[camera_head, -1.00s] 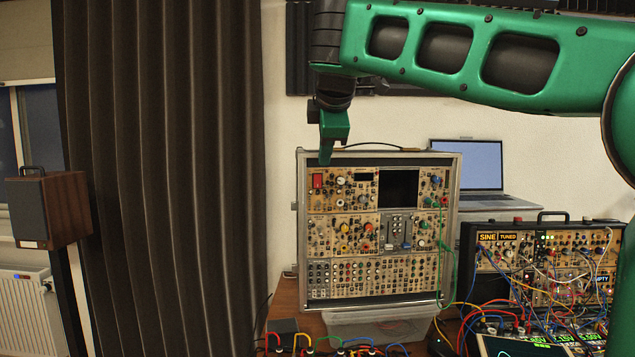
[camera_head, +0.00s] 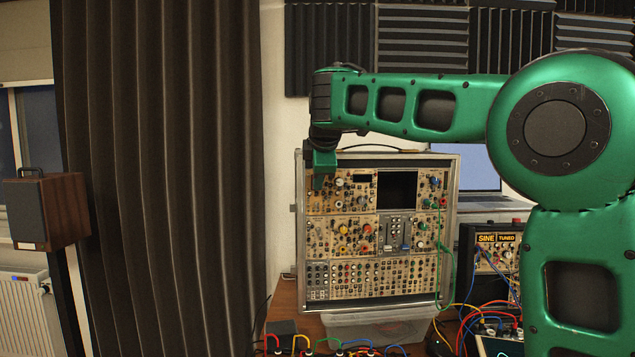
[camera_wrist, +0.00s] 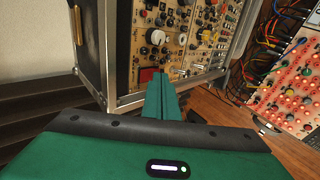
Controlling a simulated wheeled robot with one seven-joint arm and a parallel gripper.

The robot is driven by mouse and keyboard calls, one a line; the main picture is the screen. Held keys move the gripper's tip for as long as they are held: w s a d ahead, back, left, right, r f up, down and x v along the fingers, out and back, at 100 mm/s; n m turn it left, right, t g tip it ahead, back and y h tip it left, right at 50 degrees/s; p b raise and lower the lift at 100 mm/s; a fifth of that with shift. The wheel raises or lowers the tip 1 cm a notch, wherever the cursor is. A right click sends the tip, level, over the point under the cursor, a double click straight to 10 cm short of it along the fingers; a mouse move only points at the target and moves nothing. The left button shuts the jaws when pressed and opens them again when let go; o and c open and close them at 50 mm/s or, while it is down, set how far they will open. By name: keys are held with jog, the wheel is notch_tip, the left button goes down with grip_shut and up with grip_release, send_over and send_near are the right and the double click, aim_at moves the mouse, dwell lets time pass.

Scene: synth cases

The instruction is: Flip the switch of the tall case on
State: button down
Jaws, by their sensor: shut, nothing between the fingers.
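The tall case (camera_head: 451,215) stands upright in the middle of the head view, its tan panels full of knobs and jacks. Its red switch (camera_wrist: 147,74) sits at the panel's upper left corner and shows in the wrist view. In the head view my gripper hides the switch. My gripper (camera_head: 318,184) is shut and empty, in front of that corner of the case. In the wrist view its fingertips (camera_wrist: 159,80) are right beside the switch and partly cover it. I cannot tell whether they touch it or which way it is set.
A smaller case with patch cables (camera_head: 475,240) is at the right, with a laptop (camera_head: 478,170) behind, partly hidden by my arm. Loose cables lie in front. A dark curtain (camera_head: 160,180) hangs at left.

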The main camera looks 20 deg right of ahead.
jog(key=shift+w+d, duration=0.1)
jog(key=shift+w, duration=0.25)
jog(key=shift+w+f, duration=0.1)
jog(key=shift+w, duration=0.05)
dwell(0.4)
jog(key=shift+r, duration=1)
jog(key=shift+d, duration=0.1)
